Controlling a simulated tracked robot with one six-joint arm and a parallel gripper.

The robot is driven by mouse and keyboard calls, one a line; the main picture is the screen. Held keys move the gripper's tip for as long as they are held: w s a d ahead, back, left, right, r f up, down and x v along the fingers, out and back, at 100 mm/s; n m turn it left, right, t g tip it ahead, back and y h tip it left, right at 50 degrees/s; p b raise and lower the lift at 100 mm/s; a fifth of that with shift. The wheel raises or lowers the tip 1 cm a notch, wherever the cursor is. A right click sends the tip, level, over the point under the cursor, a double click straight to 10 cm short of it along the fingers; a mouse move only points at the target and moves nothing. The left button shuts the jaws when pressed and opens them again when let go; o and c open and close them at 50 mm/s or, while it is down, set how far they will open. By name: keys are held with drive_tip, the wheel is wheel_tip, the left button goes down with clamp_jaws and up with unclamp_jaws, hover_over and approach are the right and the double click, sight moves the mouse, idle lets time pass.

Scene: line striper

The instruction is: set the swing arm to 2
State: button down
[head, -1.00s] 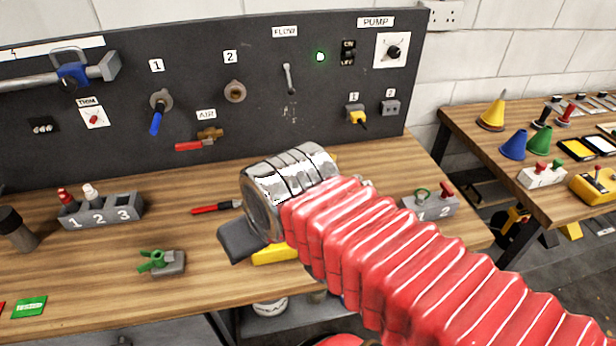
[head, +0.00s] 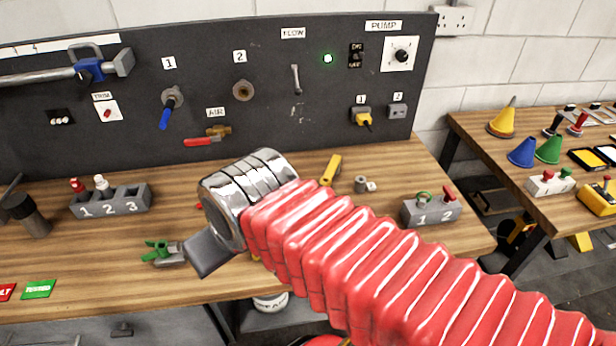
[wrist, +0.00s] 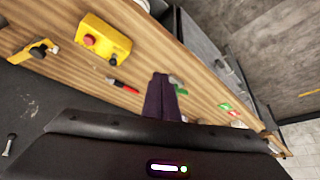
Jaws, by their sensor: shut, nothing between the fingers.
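No part is labelled as the swing arm, so I cannot tell for sure which it is. In the head view, a metal bar (head: 40,78) with a blue clamp (head: 90,70) is on the panel's upper left. Labels 1 (head: 169,62) and 2 (head: 240,56) sit above a fitting with a blue handle (head: 167,114) and a bare brass fitting (head: 243,90). A green-handled clamp (head: 160,251) lies on the bench. My gripper (wrist: 160,77) is shut and empty in the wrist view, with the green clamp (wrist: 178,86) beside its tips.
A grey block numbered 1 2 3 (head: 112,203) stands at left, and a block numbered 1 2 (head: 432,212) at right. A dark cylinder (head: 28,215) is at the far left. The wrist view shows a yellow box (wrist: 103,38).

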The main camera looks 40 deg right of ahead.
drive_tip(key=w+d+r, duration=0.1)
drive_tip(key=w+d, duration=0.3)
drive_tip(key=d, duration=1)
drive_tip(key=w+d+r+g, duration=0.1)
drive_tip(key=w+d, duration=0.4)
drive_tip(key=d, duration=1)
drive_tip(key=shift+w+r+g, duration=0.2)
drive_tip(key=shift+r+g, duration=0.1)
drive_tip(key=shift+r, duration=0.15)
wheel_tip(320, 180, down, 10)
drive_tip(key=shift+s, duration=0.25)
